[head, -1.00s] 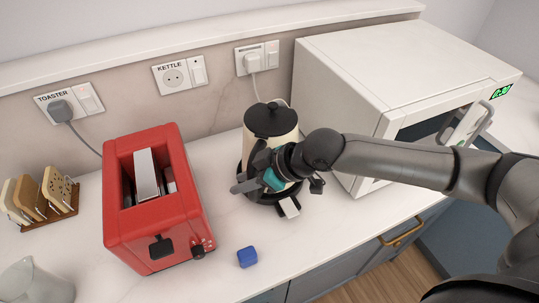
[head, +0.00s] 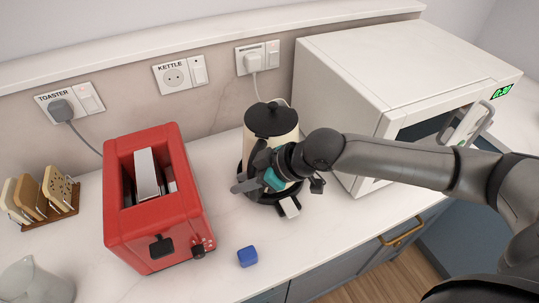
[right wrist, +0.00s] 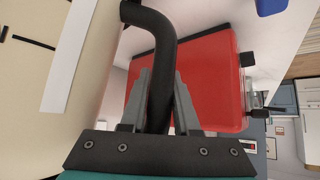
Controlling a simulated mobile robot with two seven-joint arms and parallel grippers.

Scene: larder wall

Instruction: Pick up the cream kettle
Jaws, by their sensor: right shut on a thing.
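The cream kettle (head: 285,122) with a black lid stands upright on its dark base (head: 247,188), between the red toaster and the microwave in the head view. My right gripper (head: 258,172) is at the kettle's front, shut on its black handle. In the right wrist view the handle (right wrist: 163,60) passes between the two fingers of my right gripper (right wrist: 158,100), and the cream body (right wrist: 35,100) fills the left side. My arm hides the kettle's lower front in the head view. My left gripper is not in view.
A red toaster (head: 125,230) stands close to the left of the kettle. A white microwave (head: 345,85) stands close to the right. A small blue block (head: 247,257) lies near the counter's front edge. A toast rack (head: 50,215) and a clear jug (head: 35,285) are at far left.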

